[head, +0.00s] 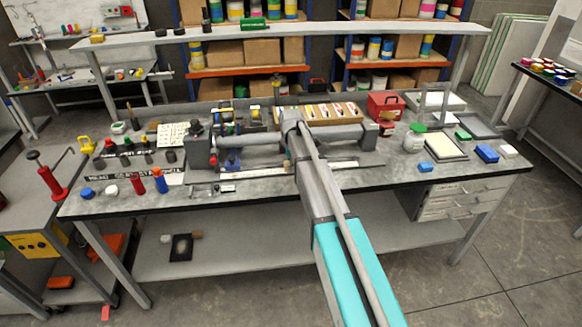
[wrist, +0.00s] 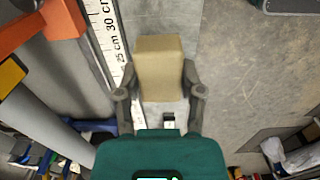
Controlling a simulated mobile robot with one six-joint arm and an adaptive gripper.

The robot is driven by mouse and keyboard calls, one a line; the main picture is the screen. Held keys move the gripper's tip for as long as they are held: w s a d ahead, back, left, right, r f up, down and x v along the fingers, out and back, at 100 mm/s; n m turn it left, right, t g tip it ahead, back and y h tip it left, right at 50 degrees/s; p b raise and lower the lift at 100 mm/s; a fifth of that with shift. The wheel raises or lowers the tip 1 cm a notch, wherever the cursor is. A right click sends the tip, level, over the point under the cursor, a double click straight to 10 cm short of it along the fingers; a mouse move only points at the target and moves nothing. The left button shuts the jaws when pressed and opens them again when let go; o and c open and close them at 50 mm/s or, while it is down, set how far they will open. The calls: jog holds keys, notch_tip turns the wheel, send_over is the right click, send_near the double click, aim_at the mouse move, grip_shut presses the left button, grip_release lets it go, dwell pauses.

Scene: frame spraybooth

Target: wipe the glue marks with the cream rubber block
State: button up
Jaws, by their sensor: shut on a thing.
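The cream rubber block (wrist: 158,68) is in the middle of the wrist view. My gripper (wrist: 159,84) is shut on it, one dark finger on each side. The block is above a grey, mottled surface; I cannot tell whether it touches it. In the head view my arm reaches over the workbench (head: 385,187), and I cannot make out the gripper's fingers or the block there. I cannot make out any glue marks in either view.
A ruler strip (wrist: 108,38) lies left of the block, with an orange part (wrist: 45,28) beyond it. On the bench, a red box (head: 385,106), a blue block (head: 487,153) and a framed tray (head: 446,147) stand right of my arm. Bottles and tools crowd the left. The front right is fairly clear.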

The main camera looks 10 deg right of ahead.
aim_at(291, 185)
notch_tip(291, 185, down, 8)
jog(key=b, duration=0.8)
jog(key=shift+r, duration=0.1)
jog(key=shift+d+r, duration=0.2)
jog(key=shift+d, duration=0.1)
jog(key=shift+d+p, duration=0.3)
jog(key=shift+d, duration=1.4)
jog(key=shift+a, duration=1.95)
notch_tip(291, 185, up, 8)
jog(key=p, duration=0.7)
jog(key=shift+f, duration=0.25)
jog(key=shift+f, duration=0.2)
jog(key=shift+f+b, duration=2.8)
jog(key=shift+f, duration=0.05)
